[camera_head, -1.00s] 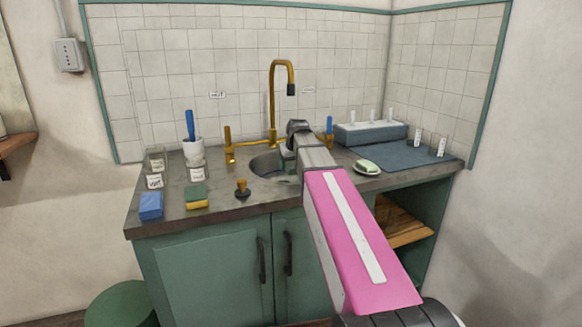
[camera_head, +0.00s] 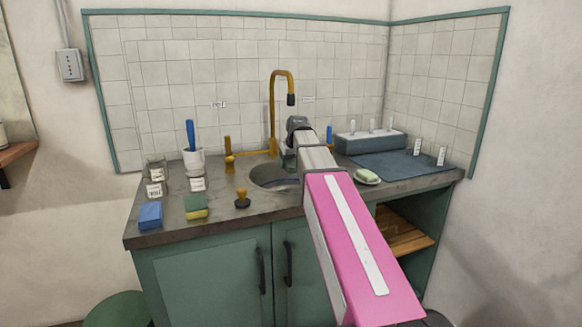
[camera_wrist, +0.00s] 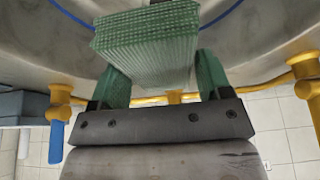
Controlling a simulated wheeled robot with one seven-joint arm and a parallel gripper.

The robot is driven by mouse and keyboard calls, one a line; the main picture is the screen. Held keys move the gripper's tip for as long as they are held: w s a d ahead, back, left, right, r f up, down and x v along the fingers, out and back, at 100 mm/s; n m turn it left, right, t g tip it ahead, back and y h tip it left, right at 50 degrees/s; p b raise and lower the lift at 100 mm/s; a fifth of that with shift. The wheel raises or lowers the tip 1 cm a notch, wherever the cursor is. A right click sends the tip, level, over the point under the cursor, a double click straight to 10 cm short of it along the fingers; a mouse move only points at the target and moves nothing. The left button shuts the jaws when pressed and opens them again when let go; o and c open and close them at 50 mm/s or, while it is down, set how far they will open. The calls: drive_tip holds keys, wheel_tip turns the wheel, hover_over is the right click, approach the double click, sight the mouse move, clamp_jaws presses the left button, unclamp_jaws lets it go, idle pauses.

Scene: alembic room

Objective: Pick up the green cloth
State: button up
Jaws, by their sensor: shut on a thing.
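The green cloth (camera_wrist: 148,45) is a ribbed, folded bundle in the wrist view, above the sink basin. My gripper (camera_wrist: 160,72) is shut on it, with a green-tinted finger on each side. The end of my arm there is over the right part of the sink (camera_head: 262,176).
The brass tap (camera_head: 273,110) stands close behind my arm. A blue sponge (camera_head: 150,215), a green-and-yellow sponge (camera_head: 196,207) and a brass-and-black plug (camera_head: 242,198) lie left. Soap (camera_head: 367,175) and a grey rack (camera_head: 370,144) are right.

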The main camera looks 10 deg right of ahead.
drive_tip(key=shift+r, duration=1.1)
